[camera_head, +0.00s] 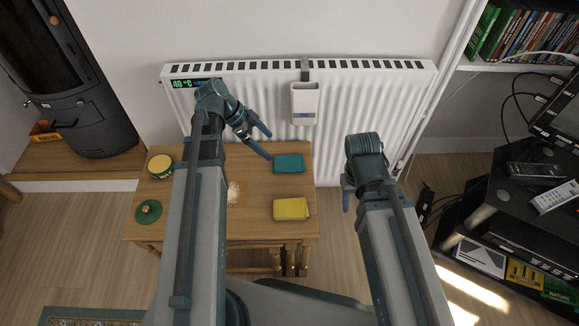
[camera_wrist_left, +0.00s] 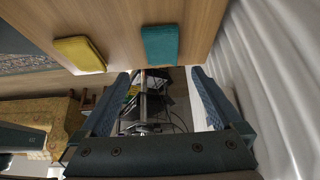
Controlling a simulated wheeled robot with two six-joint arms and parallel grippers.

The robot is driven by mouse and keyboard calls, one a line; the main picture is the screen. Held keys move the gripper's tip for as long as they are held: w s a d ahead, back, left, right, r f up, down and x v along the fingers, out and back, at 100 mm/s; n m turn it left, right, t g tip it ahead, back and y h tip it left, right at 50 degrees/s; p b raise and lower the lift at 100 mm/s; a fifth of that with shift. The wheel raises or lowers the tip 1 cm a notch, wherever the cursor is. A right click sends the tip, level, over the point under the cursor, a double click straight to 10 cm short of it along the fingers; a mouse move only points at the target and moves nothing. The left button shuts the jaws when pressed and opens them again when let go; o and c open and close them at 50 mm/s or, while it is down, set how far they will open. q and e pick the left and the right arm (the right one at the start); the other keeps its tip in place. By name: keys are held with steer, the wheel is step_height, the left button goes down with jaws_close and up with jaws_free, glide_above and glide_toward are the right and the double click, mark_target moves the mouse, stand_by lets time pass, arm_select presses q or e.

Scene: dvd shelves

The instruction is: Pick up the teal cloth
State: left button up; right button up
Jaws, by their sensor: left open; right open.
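The teal cloth (camera_head: 288,163) lies folded and flat on the wooden table, near its back right corner. It also shows in the left wrist view (camera_wrist_left: 160,44), beyond the open jaws. My left gripper (camera_head: 268,144) is open and empty, just left of and behind the teal cloth, apart from it. In the left wrist view its two blue fingers (camera_wrist_left: 158,95) are spread with nothing between them. My right gripper (camera_head: 346,190) is to the right of the table; only part of it shows in the head view, and nothing shows in it.
A yellow cloth (camera_head: 290,209) lies in front of the teal one on the table (camera_head: 255,225). A wax tin (camera_head: 160,166) and its green lid (camera_head: 148,212) are at the left. A white radiator (camera_head: 390,110) with a hanging holder (camera_head: 304,103) stands close behind the table.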

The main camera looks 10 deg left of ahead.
mark_target(287, 161)
arm_select(q)
steer(key=b+x, duration=0.3)
steer(key=x, duration=0.2)
steer(key=shift+a+f, duration=0.1)
steer(key=shift+f+b, duration=0.25)
steer(key=shift+b, duration=0.2)
steer(key=shift+d, duration=0.3)
steer(key=b+x, duration=0.4)
steer(key=x, duration=0.1)
steer(key=shift+w+f, duration=0.15)
steer(key=shift+w, duration=0.05)
steer(key=shift+c, duration=0.2)
steer(key=c, duration=1.1)
